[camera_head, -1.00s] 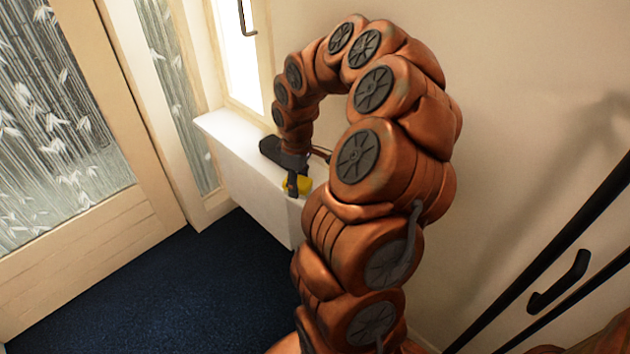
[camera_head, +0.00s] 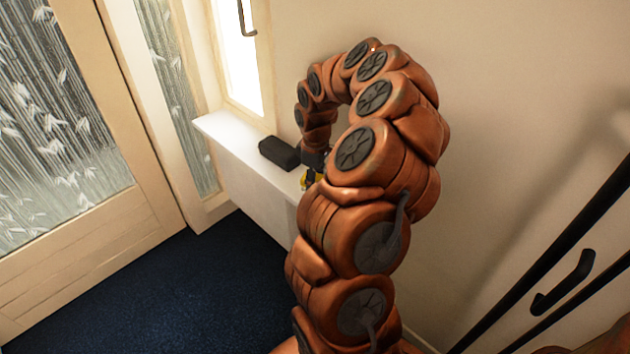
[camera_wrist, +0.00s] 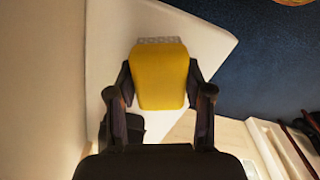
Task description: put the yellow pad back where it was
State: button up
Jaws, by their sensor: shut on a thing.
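The yellow pad (camera_wrist: 160,78) is between the two dark fingers of my gripper (camera_wrist: 161,92) in the wrist view. The fingers are shut on its sides. A pale grey textured strip shows along its far edge.
A black block (camera_head: 279,153) lies on the ledge, left of my gripper. A window (camera_head: 238,60) stands behind the ledge, and the wall (camera_head: 520,90) is at the right. Dark blue carpet (camera_head: 180,290) lies open in front of the ledge.

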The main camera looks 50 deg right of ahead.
jog(key=o, duration=1)
jog(key=shift+r, duration=0.1)
notch_tip(320, 180, up, 12)
jog(key=shift+a+f+p, duration=0.1)
jog(key=shift+p, duration=0.75)
